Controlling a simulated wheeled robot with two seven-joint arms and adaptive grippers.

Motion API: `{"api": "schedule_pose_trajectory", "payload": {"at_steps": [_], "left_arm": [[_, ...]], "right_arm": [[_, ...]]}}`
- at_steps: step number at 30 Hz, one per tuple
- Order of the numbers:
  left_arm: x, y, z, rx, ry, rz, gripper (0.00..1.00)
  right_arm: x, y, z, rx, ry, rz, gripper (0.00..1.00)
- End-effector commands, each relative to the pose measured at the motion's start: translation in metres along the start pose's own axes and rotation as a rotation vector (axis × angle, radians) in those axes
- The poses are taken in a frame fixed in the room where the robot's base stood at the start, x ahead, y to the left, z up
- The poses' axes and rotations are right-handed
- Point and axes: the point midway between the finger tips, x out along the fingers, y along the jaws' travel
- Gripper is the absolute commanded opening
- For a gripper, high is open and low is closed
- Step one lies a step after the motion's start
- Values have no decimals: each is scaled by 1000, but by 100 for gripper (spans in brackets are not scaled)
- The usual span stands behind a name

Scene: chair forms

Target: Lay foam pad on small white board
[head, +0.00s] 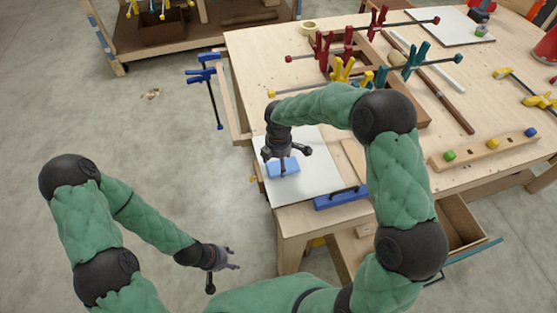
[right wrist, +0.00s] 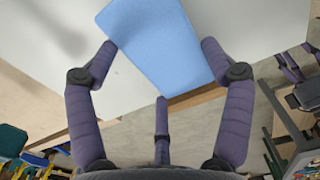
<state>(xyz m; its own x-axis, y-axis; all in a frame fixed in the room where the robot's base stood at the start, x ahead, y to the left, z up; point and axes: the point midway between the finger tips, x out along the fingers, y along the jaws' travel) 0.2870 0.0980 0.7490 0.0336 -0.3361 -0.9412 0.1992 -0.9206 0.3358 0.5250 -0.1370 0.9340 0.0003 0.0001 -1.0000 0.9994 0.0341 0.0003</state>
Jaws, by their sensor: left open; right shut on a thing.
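The blue foam pad (head: 290,171) is at the small white board (head: 318,182) near the table's front left corner. My right gripper (head: 285,157) points down over the pad and is shut on it. In the right wrist view the pad (right wrist: 160,45) is between the two fingertips, tilted in the picture, with the white board (right wrist: 245,25) behind it. I cannot tell whether the pad touches the board or hangs just above it. My left gripper (head: 226,262) is open and empty, low over the floor left of the table.
A wooden strip with coloured knobs (head: 488,149) lies to the right. Several clamps (head: 345,70) and a larger white board (head: 450,27) are farther back. Blue clamps (head: 205,75) hang at the left edge.

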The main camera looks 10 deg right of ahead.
Motion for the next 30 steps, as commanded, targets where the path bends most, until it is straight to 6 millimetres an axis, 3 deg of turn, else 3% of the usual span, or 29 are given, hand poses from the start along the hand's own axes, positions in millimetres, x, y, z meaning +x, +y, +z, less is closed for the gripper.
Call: {"api": "schedule_pose_trajectory", "payload": {"at_steps": [25, 27, 28, 30], "left_arm": [[0, 0, 0, 0, 0, 0, 50], [0, 0, 0, 0, 0, 0, 50], [0, 0, 0, 0, 0, 0, 50], [0, 0, 0, 0, 0, 0, 50]], "right_arm": [[5, 0, 0, 0, 0, 0, 68], [5, 0, 0, 0, 0, 0, 95], [5, 0, 0, 0, 0, 0, 100], [4, 0, 0, 0, 0, 0, 100]]}}
